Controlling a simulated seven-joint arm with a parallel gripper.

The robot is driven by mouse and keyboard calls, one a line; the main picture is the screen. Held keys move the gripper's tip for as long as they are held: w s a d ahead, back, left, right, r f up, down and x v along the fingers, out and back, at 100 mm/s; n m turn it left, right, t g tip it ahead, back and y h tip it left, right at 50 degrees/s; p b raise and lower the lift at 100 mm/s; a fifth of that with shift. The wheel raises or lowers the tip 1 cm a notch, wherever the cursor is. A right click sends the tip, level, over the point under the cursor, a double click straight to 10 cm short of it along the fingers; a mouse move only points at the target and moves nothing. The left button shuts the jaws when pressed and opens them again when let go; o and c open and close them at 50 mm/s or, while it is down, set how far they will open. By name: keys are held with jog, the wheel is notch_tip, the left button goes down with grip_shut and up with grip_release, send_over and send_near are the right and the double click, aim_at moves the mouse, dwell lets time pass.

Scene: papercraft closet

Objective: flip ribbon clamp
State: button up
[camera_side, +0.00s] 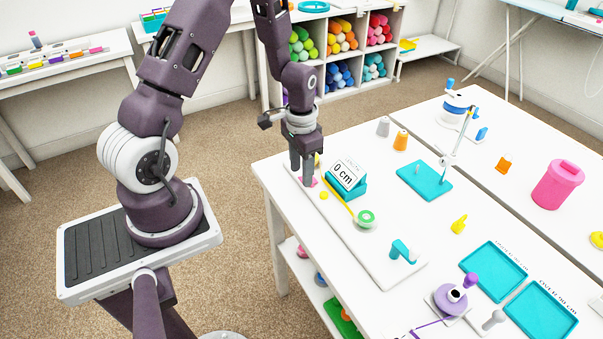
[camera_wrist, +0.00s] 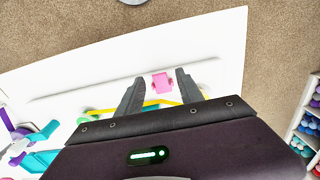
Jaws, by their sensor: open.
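A small pink piece, which looks like the ribbon clamp (camera_wrist: 161,82), lies on the white board near its far end. In the side view its edge (camera_side: 313,182) shows beside my fingers, which hide the rest. My gripper (camera_side: 302,178) points down over it. In the wrist view the two dark fingers are apart, with the pink clamp between them near the tips and a gap on each side. A yellow ribbon (camera_side: 341,203) runs along the board to a green spool (camera_side: 366,218). I cannot tell the clamp's exact position under the ribbon.
A teal stand with a "0 cm" length card (camera_side: 347,174) stands close beside my gripper. A teal lever (camera_side: 403,250) is at the board's near end. Teal trays (camera_side: 493,270), a purple tool (camera_side: 451,298) and a pink canister (camera_side: 558,186) stand farther right.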

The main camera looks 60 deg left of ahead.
jog(key=shift+f, duration=0.85)
grip_shut()
jog(key=shift+s+f+t, duration=0.25)
jog(key=shift+s+t, duration=0.2)
jog(key=shift+t, duration=0.45)
jog(key=shift+s+f+t, duration=0.2)
jog(key=shift+f+t, duration=0.05)
jog(key=shift+t, duration=0.65)
jog(key=shift+f+t, duration=0.1)
jog(key=shift+t, duration=0.6)
grip_release()
jog(key=shift+w, duration=0.1)
